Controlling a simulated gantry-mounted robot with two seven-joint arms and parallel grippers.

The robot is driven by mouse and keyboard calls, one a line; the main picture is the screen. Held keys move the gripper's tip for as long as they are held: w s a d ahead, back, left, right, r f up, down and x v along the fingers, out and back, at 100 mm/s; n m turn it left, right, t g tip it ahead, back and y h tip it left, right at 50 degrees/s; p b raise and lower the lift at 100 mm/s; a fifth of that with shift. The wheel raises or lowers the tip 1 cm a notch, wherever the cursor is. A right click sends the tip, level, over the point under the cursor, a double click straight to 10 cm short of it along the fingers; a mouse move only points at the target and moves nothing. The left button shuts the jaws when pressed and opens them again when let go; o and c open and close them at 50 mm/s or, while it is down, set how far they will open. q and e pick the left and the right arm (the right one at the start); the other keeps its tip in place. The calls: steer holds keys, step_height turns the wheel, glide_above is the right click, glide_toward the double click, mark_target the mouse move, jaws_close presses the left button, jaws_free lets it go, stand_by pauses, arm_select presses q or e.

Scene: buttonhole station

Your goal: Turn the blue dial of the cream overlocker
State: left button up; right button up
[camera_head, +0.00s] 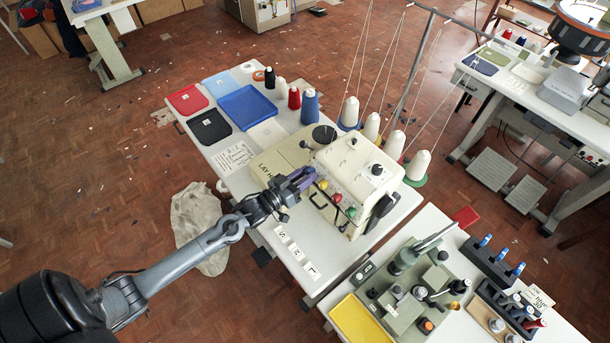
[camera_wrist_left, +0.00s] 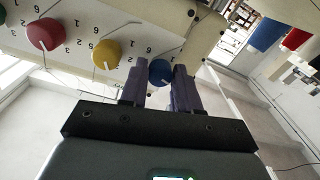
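The cream overlocker (camera_head: 352,165) stands on the white table in the head view, with a row of coloured dials on its front. The blue dial (camera_wrist_left: 160,72) shows in the left wrist view, framed by the fingertips of my left gripper (camera_wrist_left: 158,84). In the head view my left gripper (camera_head: 301,179) is at the near left end of the dial row and hides the blue dial. Its purple fingers are apart, with the dial between or just beyond their tips; contact cannot be made out. My right gripper is in neither view.
A yellow dial (camera_wrist_left: 106,54) and a red dial (camera_wrist_left: 46,34) sit beside the blue one on the numbered panel. Thread cones (camera_head: 396,143) stand behind the overlocker. A grey-green machine (camera_head: 408,290) and a yellow tray (camera_head: 360,322) are at the lower right.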

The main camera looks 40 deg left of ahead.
arm_select(q)
jaws_close()
steer(key=shift+m, duration=0.4)
steer(key=m+p, duration=0.1)
steer(key=m, duration=0.8)
steer(key=shift+p, duration=0.4)
steer(key=o, duration=0.5)
jaws_free()
